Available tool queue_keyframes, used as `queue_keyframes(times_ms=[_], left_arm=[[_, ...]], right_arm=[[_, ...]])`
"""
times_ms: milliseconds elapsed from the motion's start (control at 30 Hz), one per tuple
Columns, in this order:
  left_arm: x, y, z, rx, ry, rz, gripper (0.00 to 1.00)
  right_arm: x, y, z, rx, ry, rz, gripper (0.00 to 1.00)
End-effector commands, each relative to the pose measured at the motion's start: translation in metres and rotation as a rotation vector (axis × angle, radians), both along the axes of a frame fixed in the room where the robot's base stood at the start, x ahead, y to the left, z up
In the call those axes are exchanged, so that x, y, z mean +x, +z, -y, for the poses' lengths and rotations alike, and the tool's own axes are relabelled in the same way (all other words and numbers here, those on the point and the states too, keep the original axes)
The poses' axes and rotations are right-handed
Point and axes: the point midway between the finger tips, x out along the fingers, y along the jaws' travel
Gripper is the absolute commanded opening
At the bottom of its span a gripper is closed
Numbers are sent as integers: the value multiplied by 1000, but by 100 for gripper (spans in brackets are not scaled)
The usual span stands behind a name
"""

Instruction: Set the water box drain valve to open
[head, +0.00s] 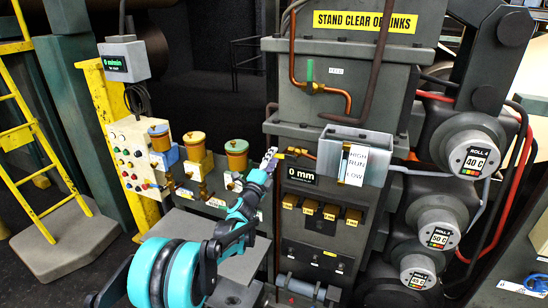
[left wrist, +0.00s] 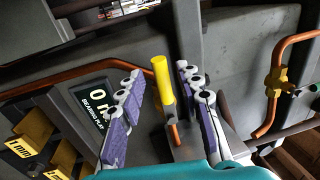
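The water box (head: 374,142) is a grey trough at the centre right in the head view, with a white HIGH/RUN/LOW label (head: 354,165). A copper pipe (head: 299,152) runs left from it towards my left gripper (head: 269,160). In the left wrist view, an upright yellow valve handle (left wrist: 163,80) stands by the copper pipe (left wrist: 62,80). The open purple-grey fingers of my left gripper (left wrist: 160,92) are on either side of it, with gaps showing. The handle is hidden behind the gripper in the head view. My right gripper is not in view.
A 0 mm display (head: 298,174) is below the pipe. Yellow blocks (head: 309,207) sit lower on the panel. Another valve with a green handle (head: 310,70) is above. Rolls (head: 470,158) stand at right.

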Motion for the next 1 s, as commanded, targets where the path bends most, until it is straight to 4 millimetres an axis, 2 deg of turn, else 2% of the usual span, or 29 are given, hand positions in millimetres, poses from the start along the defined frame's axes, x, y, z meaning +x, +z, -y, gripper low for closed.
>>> queue_keyframes(times_ms=[200, 433, 600, 900, 1000], left_arm=[[-46, -9, -15, 0, 2, 0, 35], [-84, -18, -27, -1, 1, 0, 35], [-96, -20, -31, -1, 1, -1, 35], [-97, -21, -32, 0, 1, -1, 35], [-101, -17, -29, 57, 0, 13, 35]], right_arm=[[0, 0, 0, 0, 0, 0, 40], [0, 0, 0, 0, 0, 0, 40], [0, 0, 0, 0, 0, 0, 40], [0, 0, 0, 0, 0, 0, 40], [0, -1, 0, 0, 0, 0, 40]])
